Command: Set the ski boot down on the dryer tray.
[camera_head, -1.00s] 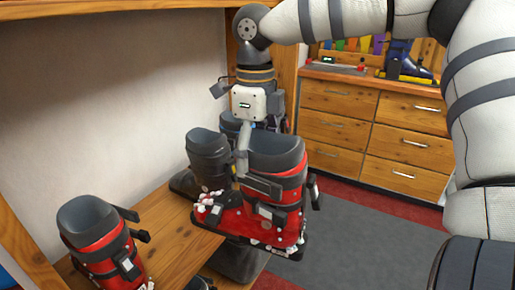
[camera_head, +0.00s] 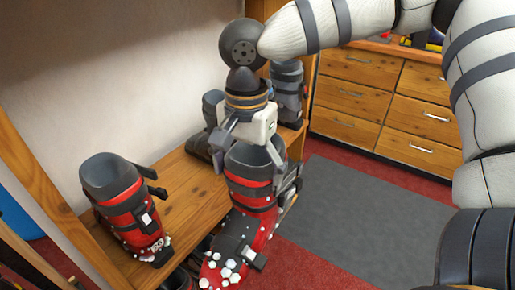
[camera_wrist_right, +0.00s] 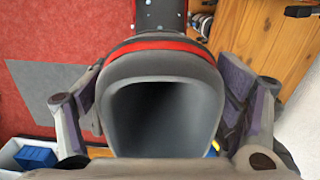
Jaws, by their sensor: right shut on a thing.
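My right gripper (camera_head: 246,146) is shut on the grey cuff of a red and black ski boot (camera_head: 252,196). White snow clumps cover the boot's toe, which points toward me and down in the head view. The boot hangs upright off the bench's front edge. In the right wrist view, the boot's open cuff (camera_wrist_right: 165,62) fills the middle between the fingers of the right gripper (camera_wrist_right: 165,105). I cannot make out a dryer tray for certain. My left gripper is not in view.
A second red boot (camera_head: 120,208) with snow stands on the wooden bench (camera_head: 188,190) at the left. Dark boots (camera_head: 287,92) stand at its far end. A wooden drawer chest (camera_head: 385,105) is behind. A white container (camera_wrist_right: 22,157) holds something blue. Grey mat lies right.

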